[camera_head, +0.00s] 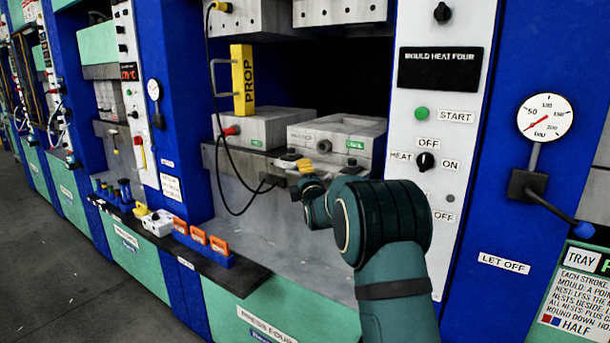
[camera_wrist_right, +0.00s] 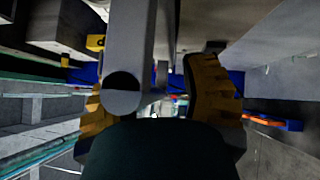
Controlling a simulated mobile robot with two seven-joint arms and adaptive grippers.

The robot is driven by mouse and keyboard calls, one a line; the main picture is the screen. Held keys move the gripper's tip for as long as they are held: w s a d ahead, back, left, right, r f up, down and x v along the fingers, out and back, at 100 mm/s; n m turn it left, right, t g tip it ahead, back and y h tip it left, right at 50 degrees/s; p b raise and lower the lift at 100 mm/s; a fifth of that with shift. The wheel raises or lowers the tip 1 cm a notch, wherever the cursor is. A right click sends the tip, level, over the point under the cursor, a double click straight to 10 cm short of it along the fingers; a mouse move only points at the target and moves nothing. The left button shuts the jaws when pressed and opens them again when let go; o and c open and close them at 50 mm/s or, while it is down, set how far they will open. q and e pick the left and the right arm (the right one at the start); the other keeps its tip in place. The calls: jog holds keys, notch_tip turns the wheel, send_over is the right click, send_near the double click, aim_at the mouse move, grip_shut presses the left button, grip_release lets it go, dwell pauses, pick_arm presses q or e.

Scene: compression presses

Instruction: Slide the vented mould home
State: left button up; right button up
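Two grey moulds sit side by side on the lower platen of press four in the head view. The left mould (camera_head: 275,126) has a red plug at its front left. The right mould (camera_head: 337,140) has a green label on its front face. My right gripper (camera_head: 296,164) is at the platen's front edge, by the lower left front of the right mould. In the right wrist view its yellow-padded fingers (camera_wrist_right: 150,105) stand apart, with a grey bar (camera_wrist_right: 138,45) with a dark round hole between them. A gap shows between bar and right finger. My left gripper is out of view.
A yellow PROP block (camera_head: 243,80) stands upright above the left mould. A black cable (camera_head: 214,75) hangs in front of the press. A ledge (camera_head: 200,257) with orange-handled items (camera_head: 209,239) runs at lower left. The control panel (camera_head: 432,130) flanks the right side.

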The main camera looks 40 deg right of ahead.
jog(key=shift+r, duration=0.1)
jog(key=shift+s, duration=0.1)
jog(key=shift+s+a, duration=0.15)
jog(key=shift+s, duration=0.1)
jog(key=v, duration=1.1)
jog(key=shift+a, duration=0.15)
jog(key=shift+f, duration=0.2)
